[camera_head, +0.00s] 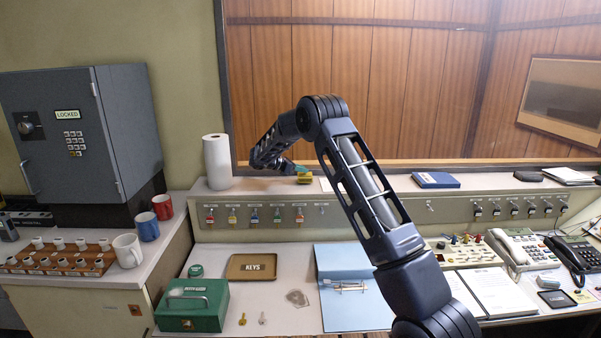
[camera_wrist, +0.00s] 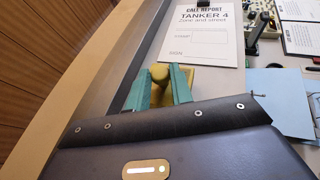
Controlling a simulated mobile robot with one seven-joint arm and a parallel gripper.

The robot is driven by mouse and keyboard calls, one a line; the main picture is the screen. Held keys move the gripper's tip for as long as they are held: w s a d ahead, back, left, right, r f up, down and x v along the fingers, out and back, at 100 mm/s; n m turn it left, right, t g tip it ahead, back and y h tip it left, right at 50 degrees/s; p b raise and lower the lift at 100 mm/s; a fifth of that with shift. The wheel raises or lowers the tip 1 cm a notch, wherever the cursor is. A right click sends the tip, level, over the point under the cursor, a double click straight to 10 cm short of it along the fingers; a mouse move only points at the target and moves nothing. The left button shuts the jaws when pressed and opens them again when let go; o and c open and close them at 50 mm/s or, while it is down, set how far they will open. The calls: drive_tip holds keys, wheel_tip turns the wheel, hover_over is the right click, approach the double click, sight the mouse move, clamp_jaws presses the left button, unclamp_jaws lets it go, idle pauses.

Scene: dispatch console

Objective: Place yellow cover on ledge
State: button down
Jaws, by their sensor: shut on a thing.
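The yellow cover (camera_head: 305,180) is between the teal fingertips of my gripper (camera_head: 298,170), at the ledge (camera_head: 385,184) along the back of the console. In the wrist view, the cover (camera_wrist: 159,72) shows a rounded top between the two teal fingers (camera_wrist: 160,88), with a wider yellow part to the right. My gripper is shut on it. The cover is over or on the ledge beside a white call report sheet (camera_wrist: 205,35). I cannot tell whether its underside touches the ledge. Its lower part is partly hidden by the fingers and gripper body.
A white paper roll (camera_head: 217,163) stands on the ledge to the left. A blue book (camera_head: 436,180) lies to the right. The wood-framed window (camera_head: 370,90) rises behind. Below are hanging keys, a green cash box (camera_head: 192,304) and a keys tray (camera_head: 252,278).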

drive_tip(key=shift+f, duration=0.55)
drive_tip(key=c, duration=1.2)
unclamp_jaws()
drive_tip(key=shift+f, duration=0.1)
drive_tip(key=shift+c, duration=0.2)
